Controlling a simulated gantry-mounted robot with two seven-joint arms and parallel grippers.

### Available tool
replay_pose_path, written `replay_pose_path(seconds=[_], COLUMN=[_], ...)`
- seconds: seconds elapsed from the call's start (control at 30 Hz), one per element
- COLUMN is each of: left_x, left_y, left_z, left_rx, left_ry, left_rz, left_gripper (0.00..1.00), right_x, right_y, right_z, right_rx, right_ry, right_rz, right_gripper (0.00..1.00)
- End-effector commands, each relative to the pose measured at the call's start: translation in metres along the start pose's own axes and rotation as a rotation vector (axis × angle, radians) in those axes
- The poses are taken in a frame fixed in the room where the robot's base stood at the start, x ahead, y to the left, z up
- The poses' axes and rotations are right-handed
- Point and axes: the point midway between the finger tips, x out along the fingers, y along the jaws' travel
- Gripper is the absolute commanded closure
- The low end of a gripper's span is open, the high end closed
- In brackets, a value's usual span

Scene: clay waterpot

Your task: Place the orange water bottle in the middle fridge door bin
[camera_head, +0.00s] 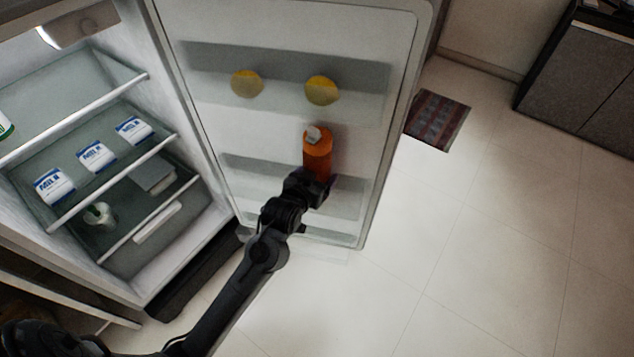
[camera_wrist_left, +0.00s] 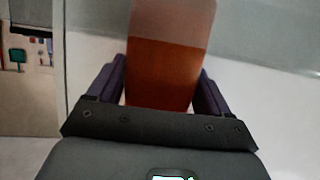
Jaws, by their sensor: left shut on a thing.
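The orange water bottle (camera_head: 317,152) is upright, with a pale cap, in front of the open fridge door. My left gripper (camera_head: 312,183) is shut on its lower part. In the left wrist view the bottle (camera_wrist_left: 160,60) stands between the two fingers of the left gripper (camera_wrist_left: 160,92). The middle door bin (camera_head: 243,165) is partly hidden behind the bottle and gripper. The bottle appears at the height of this bin, but I cannot tell whether its base is inside it. My right gripper is not in view.
The upper door bin (camera_head: 285,62) holds two yellow round items (camera_head: 247,83). A lower bin (camera_head: 335,228) is below. Fridge shelves (camera_head: 110,168) at left hold several white-blue cartons (camera_head: 96,155). The floor at right is clear, apart from a small rug (camera_head: 437,119).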

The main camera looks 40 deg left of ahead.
Motion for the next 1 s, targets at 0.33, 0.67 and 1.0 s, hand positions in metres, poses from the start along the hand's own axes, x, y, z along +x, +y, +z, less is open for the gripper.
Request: replay_pose_path(seconds=[0.33,0.67,1.0], left_x=[0.008,0.008,0.009], left_y=[0.000,0.000,0.000], left_z=[0.020,0.022,0.026], left_rx=[-0.001,-0.001,0.000], left_ry=[0.002,0.001,-0.005], left_rz=[0.000,0.000,0.000], left_gripper=[0.87,0.87,0.00], right_x=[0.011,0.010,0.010], right_y=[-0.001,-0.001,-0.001], right_z=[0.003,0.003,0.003], right_rx=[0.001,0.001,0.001], right_ry=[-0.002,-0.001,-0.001], right_rz=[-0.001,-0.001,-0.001], right_gripper=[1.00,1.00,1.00])
